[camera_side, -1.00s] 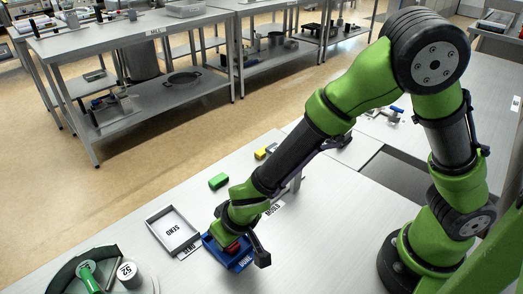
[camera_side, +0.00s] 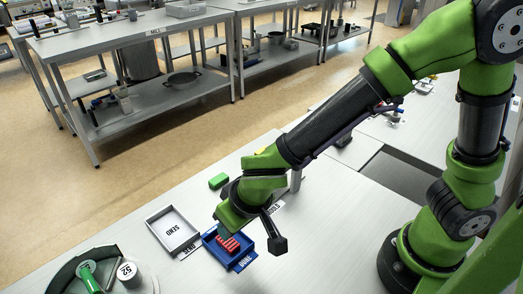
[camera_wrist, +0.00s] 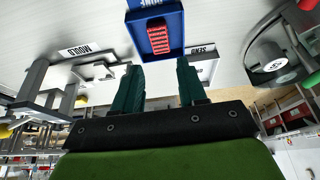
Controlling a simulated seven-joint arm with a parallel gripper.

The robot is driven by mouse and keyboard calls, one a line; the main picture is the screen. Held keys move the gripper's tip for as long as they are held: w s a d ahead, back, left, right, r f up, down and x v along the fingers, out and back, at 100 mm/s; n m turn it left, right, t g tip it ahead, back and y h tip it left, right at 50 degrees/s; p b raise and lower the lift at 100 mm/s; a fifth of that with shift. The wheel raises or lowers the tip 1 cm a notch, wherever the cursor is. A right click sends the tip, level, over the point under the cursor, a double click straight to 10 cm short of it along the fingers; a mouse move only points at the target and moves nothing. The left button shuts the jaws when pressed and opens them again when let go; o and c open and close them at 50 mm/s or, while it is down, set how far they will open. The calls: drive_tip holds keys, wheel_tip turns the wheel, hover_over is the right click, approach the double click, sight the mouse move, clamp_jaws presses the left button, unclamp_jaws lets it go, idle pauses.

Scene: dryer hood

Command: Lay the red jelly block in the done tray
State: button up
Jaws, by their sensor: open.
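The red jelly block (camera_side: 228,243) lies inside the blue done tray (camera_side: 244,263), with its ridged top showing. In the wrist view the red block (camera_wrist: 158,40) lies flat on the floor of the blue tray (camera_wrist: 133,48), apart from the fingers. My gripper (camera_wrist: 158,80) is open, with its two dark green fingers apart and nothing between them. In the side view my gripper (camera_side: 223,231) is just above the tray, and my wrist partly hides the tray's far side.
A grey SEND tray (camera_side: 172,231) stands left of the done tray. A green block (camera_side: 218,181) lies on the table behind.

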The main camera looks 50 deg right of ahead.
drive_tip(key=s+d+r+m+t+y, duration=0.1)
drive_tip(key=s+d+r+m, duration=0.1)
drive_tip(key=d+r, duration=0.6)
drive_tip(key=s+d+r+m+t+y, duration=0.1)
drive_tip(key=s+d+r, duration=0.4)
drive_tip(key=d, duration=0.7)
wheel_tip(320, 180, up, 3)
drive_tip(key=shift+s+f+m+t, duration=0.15)
drive_tip(key=shift+s+m+t, duration=0.15)
drive_tip(key=shift+m, duration=0.2)
drive_tip(key=shift+d, duration=0.1)
